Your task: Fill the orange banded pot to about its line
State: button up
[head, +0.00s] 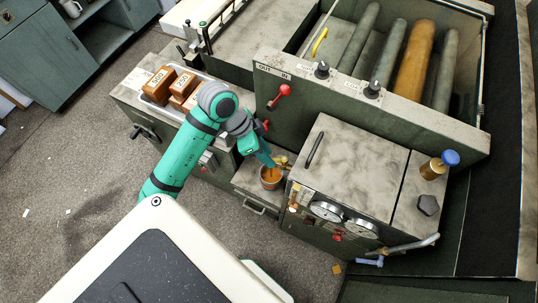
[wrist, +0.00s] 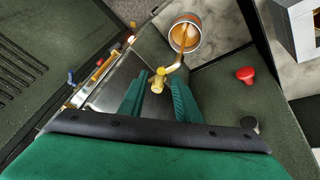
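The orange banded pot (wrist: 199,40) stands under a brass tap (wrist: 174,68) in the wrist view; its mouth faces me. An orange-brown stream runs from the spout into it, and its level against the line cannot be made out. The pot (head: 270,183) also shows in the head view, beside the grey machine's left side. My gripper (wrist: 157,84) is open, its green fingers on either side of the tap's yellow handle (wrist: 157,80), with small gaps visible. In the head view my gripper (head: 270,162) is just above the pot and hides part of the tap.
The machine top (head: 345,165) carries a black handle, with gauges (head: 327,211) on its front. A blue-capped jar (head: 434,170) stands at right. A tray of brown blocks (head: 160,88) lies left of my arm. A red knob (wrist: 245,74) is right of the tap.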

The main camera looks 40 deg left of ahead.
jog(key=shift+x, duration=0.95)
jog(key=shift+a, duration=0.15)
grip_shut()
jog(key=shift+d, duration=0.25)
jog(key=shift+s+d+r+n+t+y, duration=0.15)
jog(key=shift+d+n+t+y, duration=0.4)
jog(key=shift+n, duration=1.25)
jog(key=shift+s+d+f+n+t+y, duration=0.1)
jog(key=shift+s+d+n+t+y, duration=0.15)
jog(key=shift+d+n+y, duration=1.05)
jog(key=shift+s+d+r+n+t+y, duration=0.15)
jog(key=shift+n+t, duration=0.25)
jog(key=shift+n, duration=1.9)
jog(key=shift+f, duration=0.1)
